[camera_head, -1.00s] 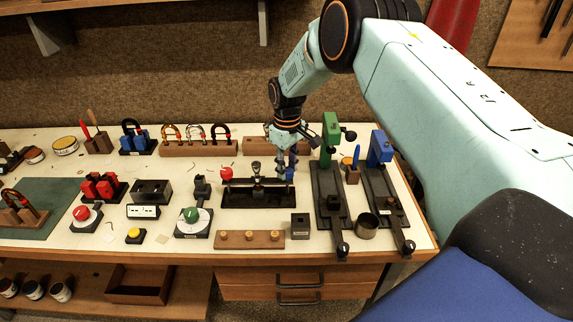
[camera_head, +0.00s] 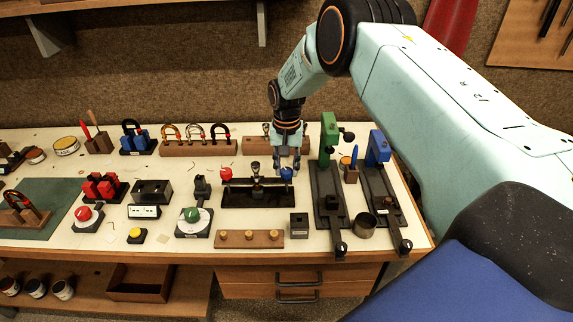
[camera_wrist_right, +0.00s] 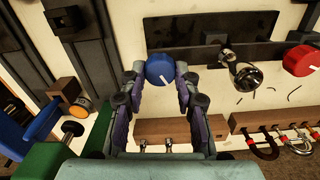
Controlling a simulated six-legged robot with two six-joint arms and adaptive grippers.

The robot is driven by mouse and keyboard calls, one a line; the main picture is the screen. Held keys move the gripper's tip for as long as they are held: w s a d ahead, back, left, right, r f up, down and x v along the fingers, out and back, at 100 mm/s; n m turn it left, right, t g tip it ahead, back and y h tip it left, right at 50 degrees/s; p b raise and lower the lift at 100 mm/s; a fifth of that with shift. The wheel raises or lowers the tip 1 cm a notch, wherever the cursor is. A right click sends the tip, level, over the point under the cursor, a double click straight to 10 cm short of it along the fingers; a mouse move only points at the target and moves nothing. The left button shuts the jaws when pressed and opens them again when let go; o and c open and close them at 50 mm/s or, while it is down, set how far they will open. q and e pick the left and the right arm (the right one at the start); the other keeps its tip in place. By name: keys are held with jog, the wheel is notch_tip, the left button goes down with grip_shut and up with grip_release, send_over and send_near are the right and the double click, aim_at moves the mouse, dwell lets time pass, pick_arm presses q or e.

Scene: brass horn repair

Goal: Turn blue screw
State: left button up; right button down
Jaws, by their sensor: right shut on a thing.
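The blue screw is a round blue knob with a white mark. In the head view the blue screw (camera_head: 287,173) sits at the right end of a black fixture (camera_head: 262,196). In the right wrist view the blue screw (camera_wrist_right: 160,69) lies between the fingertips of my right gripper (camera_wrist_right: 159,80), with its mark slanting down to the right. My right gripper (camera_head: 286,165) comes down from above and is shut on the blue screw. The red knob (camera_head: 226,174) at the fixture's left end also shows in the right wrist view (camera_wrist_right: 300,61). My left gripper is out of view.
A green-topped clamp stand (camera_head: 329,140) and a blue-topped one (camera_head: 378,150) stand close to the right of my gripper. A wooden rack (camera_head: 200,149) with curved pieces lies behind. A wooden block with pegs (camera_head: 249,239) lies in front of the fixture.

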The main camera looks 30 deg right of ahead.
jog(key=m, duration=0.4)
jog(key=m+p, duration=0.1)
jog(key=m, duration=0.1)
jog(key=shift+s+a+f, duration=0.1)
jog(key=shift+s+f, duration=0.15)
jog(key=shift+s, duration=0.1)
jog(key=m, duration=0.3)
jog(key=shift+m, duration=0.4)
jog(key=shift+m+p, duration=0.35)
jog(key=shift+m, duration=1.25)
jog(key=c, duration=1.4)
grip_release()
jog(key=o, duration=0.4)
jog(key=shift+w, duration=0.2)
jog(key=shift+r, duration=0.15)
